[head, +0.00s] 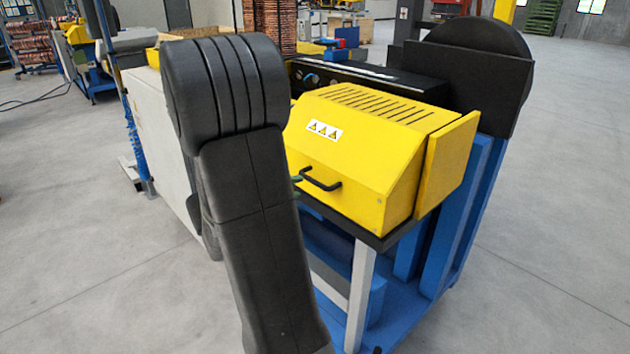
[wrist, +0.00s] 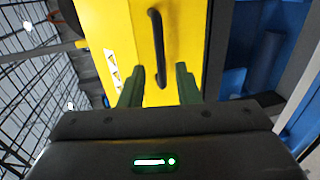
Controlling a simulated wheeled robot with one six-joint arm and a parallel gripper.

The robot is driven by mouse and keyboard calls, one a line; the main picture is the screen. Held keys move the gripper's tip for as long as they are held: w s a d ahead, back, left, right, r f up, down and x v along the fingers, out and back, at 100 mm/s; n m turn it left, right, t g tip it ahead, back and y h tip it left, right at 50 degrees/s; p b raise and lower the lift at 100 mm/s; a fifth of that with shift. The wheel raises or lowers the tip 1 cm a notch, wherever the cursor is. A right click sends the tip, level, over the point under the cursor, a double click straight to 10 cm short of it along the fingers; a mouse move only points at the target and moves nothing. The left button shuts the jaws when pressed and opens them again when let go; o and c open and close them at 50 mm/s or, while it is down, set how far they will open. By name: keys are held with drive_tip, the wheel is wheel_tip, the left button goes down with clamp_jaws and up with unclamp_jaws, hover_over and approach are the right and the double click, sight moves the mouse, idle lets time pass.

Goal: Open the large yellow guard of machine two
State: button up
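The large yellow guard (head: 365,150) of the machine is down, with a slotted top and a white warning label on its sloped front. Its black bar handle (head: 320,182) is on the lower front face. In the wrist view the yellow guard (wrist: 115,35) fills the upper middle, and the handle (wrist: 156,45) runs lengthwise on it. My gripper (wrist: 158,69) is open, its two green fingers apart on either side of the handle's near end in the picture. The fingers hold nothing; whether they touch the handle I cannot tell. In the head view my arm hides most of the gripper.
The guard sits on a blue machine frame (head: 395,310) with a pale upright post (head: 360,290) below its front edge. A black rounded housing (head: 470,65) stands behind right. A white cabinet (head: 160,130) is left, partly behind my arm. Grey floor (head: 560,200) is clear on the right.

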sight(313, 183)
drive_tip(key=p+x, duration=0.1)
drive_tip(key=x, duration=0.7)
clamp_jaws()
